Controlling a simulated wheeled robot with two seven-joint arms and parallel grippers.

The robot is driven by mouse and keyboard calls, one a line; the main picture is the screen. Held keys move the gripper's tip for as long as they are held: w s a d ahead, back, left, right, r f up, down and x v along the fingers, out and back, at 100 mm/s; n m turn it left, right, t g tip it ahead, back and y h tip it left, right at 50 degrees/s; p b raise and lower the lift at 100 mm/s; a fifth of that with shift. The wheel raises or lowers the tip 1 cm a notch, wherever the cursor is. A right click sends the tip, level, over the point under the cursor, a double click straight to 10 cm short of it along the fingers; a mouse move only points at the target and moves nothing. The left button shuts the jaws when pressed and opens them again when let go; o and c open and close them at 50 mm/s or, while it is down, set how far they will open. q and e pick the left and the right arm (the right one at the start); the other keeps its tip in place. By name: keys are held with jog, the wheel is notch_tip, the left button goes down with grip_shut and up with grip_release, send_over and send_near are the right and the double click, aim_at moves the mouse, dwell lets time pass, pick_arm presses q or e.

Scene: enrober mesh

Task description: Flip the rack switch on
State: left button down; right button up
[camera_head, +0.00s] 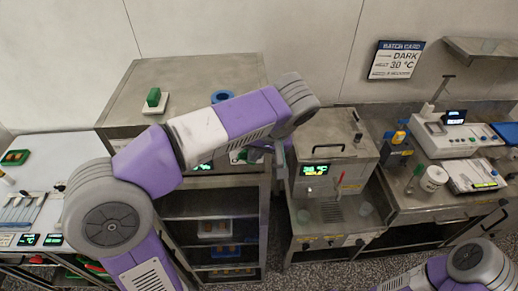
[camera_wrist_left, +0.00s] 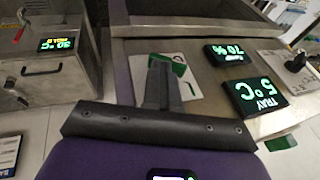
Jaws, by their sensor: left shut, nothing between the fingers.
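The steel rack (camera_head: 185,72) stands left of centre, with open shelves below its front panel. A white plate with a green part (camera_head: 240,157), which looks like the rack switch, sits on that panel beside my left gripper (camera_head: 279,158). In the left wrist view, the white plate with green (camera_wrist_left: 188,80) lies behind the fingers of my left gripper (camera_wrist_left: 159,68), which partly cover it. The fingers are shut and empty; I cannot tell whether they touch the plate. The switch's position is unclear. My right arm shows at the lower right, but its gripper is out of view.
Lit displays (camera_wrist_left: 257,95) sit beside the plate. A green block (camera_head: 153,97) on a white base and a blue ring (camera_head: 222,96) are on the rack top. A steel machine (camera_head: 329,137) with a green display stands close right of my left gripper.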

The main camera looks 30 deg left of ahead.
pick_arm(q)
jog(key=shift+w+r+p, duration=0.1)
jog(key=shift+r+p, duration=0.4)
jog(key=w+d+r+p, duration=0.1)
jog(key=d+r+p, duration=0.2)
jog(key=d+r, duration=0.5)
notch_tip(320, 180, up, 2)
jog(key=shift+r, duration=0.15)
